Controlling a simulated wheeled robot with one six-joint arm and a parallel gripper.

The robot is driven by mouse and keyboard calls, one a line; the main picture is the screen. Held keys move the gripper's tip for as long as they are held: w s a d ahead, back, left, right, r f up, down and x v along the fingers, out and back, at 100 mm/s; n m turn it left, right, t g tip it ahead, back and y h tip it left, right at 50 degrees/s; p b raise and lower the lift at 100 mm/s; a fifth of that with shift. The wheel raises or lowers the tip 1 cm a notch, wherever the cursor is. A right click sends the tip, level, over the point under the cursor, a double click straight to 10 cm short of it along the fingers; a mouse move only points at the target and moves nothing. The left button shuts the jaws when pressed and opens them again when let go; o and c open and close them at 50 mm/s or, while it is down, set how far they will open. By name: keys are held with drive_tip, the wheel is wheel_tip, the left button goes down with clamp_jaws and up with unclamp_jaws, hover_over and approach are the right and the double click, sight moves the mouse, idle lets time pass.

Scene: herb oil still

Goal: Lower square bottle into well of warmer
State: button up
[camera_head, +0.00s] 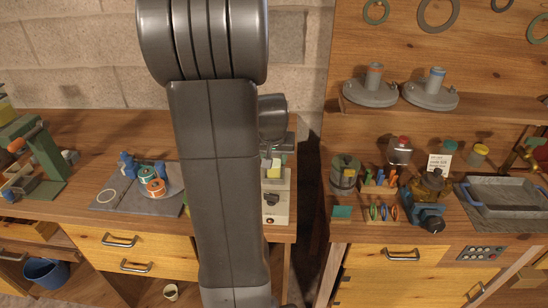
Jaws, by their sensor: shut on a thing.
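My arm fills the middle of the head view and hides much of the left bench. My gripper (268,160) shows only in part, at the right edge of the arm, pointing down. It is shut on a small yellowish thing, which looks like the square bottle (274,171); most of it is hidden. A pale box-shaped unit with a dark knob and an orange button, which seems to be the warmer (282,207), stands just below the bottle in the picture. Its well is hidden, so I cannot tell whether the bottle is above it or partly in it.
A grey mat (108,200) with spools lies left of the arm, with a green press (48,155) farther left. A gap separates the left bench from the right one. The right bench holds a metal tray (510,188), a blue clamp (424,215), a canister (344,174) and small racks.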

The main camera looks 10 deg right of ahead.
drive_tip(key=shift+f+b, duration=0.4)
drive_tip(key=shift+b, duration=0.05)
idle(0.5)
drive_tip(key=o, duration=1.2)
drive_tip(key=shift+c, duration=0.2)
drive_tip(key=shift+c, duration=0.5)
drive_tip(key=shift+r+p, duration=2.6)
drive_tip(key=shift+r, duration=1)
drive_tip(key=shift+f, duration=0.1)
wheel_tip(320, 180, down, 7)
drive_tip(key=b, duration=0.5)
drive_tip(key=shift+r, duration=0.2)
